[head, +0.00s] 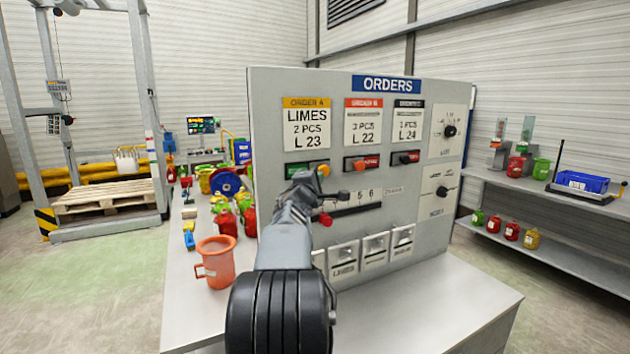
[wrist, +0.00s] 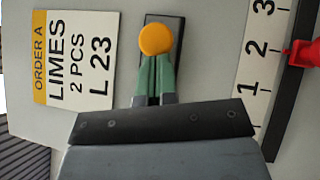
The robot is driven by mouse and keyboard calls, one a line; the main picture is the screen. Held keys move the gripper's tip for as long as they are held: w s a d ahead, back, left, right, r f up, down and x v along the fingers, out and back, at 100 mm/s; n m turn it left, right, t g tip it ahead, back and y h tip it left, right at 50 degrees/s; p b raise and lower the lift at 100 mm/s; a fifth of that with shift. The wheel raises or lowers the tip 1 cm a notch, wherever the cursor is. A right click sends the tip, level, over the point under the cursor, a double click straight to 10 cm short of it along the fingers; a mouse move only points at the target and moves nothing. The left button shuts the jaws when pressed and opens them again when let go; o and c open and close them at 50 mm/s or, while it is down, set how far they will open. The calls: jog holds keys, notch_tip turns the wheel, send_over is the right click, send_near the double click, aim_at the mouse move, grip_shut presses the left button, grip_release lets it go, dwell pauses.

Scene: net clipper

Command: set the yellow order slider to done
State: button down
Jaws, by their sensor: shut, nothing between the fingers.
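The yellow order slider's round knob (head: 324,170) sits at the right end of its short slot, under the order A card (head: 306,122) reading LIMES, 2 PCS, L 23. In the wrist view the yellow knob (wrist: 156,39) is at the top of the dark slot. My gripper (head: 304,180) is in front of the panel just below this slider. Its fingers (wrist: 155,75) are shut and empty, with their tips right by the knob. I cannot tell whether they touch it. The arm hides part of the panel below.
The ORDERS panel (head: 263,112) stands on a grey table (head: 440,300). Red (head: 360,165) and black (head: 405,158) sliders sit to the right. A red-knobbed numbered scale (head: 326,219) lies below; its red pointer (wrist: 303,53) shows at the wrist view's right. An orange mug (head: 216,262) stands left.

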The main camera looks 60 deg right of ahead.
jog(key=w+b+v, duration=0.2)
jog(key=b+v, duration=0.3)
jog(key=v, duration=0.8)
jog(key=shift+w+f+b, duration=0.3)
jog(key=shift+w+b, duration=0.05)
jog(key=shift+b, duration=0.05)
